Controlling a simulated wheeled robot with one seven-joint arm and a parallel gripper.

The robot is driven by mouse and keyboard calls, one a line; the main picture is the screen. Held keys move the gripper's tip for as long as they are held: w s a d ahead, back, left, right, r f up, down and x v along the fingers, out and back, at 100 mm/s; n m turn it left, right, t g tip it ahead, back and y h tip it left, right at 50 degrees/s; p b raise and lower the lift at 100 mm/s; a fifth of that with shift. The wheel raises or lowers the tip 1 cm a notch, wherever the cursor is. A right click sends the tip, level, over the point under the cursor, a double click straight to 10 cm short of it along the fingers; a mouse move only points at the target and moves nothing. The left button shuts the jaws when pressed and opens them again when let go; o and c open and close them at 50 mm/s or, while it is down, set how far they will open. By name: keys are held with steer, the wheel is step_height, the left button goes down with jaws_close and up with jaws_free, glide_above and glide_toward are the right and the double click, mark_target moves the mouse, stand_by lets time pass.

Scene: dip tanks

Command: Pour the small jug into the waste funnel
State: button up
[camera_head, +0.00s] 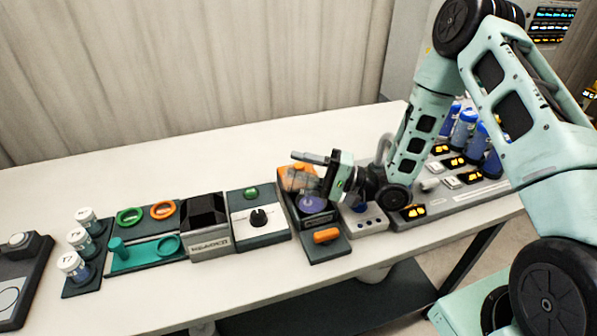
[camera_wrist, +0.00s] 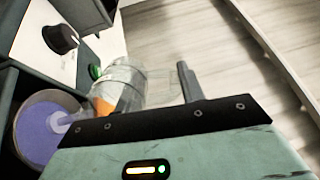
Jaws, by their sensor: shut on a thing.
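A small clear jug (camera_head: 299,181) with an orange part is held tilted over the waste funnel. It also shows in the wrist view (camera_wrist: 127,78). My gripper (camera_head: 312,160) is shut on the jug; one dark finger shows beside it in the wrist view (camera_wrist: 188,84). The waste funnel (camera_wrist: 17,128) is a round opening with purple liquid in it, directly below the jug. A narrow purple streak, seemingly a stream, runs at its right edge in the wrist view. The funnel's dark housing (camera_head: 328,247) stands on the table. The jug's lip is partly hidden.
A white panel with a black knob (camera_head: 258,218) and green button stands left of the funnel, beside a dark-topped grey box (camera_head: 210,241). An orange handle (camera_head: 326,235) lies in front. White-capped jars (camera_head: 74,266) stand far left; blue bottles (camera_head: 463,128) stand right, behind my arm.

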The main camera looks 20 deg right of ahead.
steer(key=shift+s+d+r+t+y+b, duration=0.1)
steer(key=shift+s+d+t+y+b, duration=0.25)
steer(key=shift+b, duration=0.35)
steer(key=shift+d+t+y+b, duration=0.15)
steer(key=shift+d+y+b, duration=0.15)
steer(key=shift+y+b, duration=0.35)
steer(key=shift+r, duration=0.1)
steer(key=shift+d+r+p, duration=0.15)
steer(key=shift+r+p, duration=0.1)
steer(key=shift+p, duration=0.7)
stand_by(0.5)
steer(key=shift+s+p, duration=0.1)
steer(key=shift+p, duration=0.55)
steer(key=shift+f, duration=0.1)
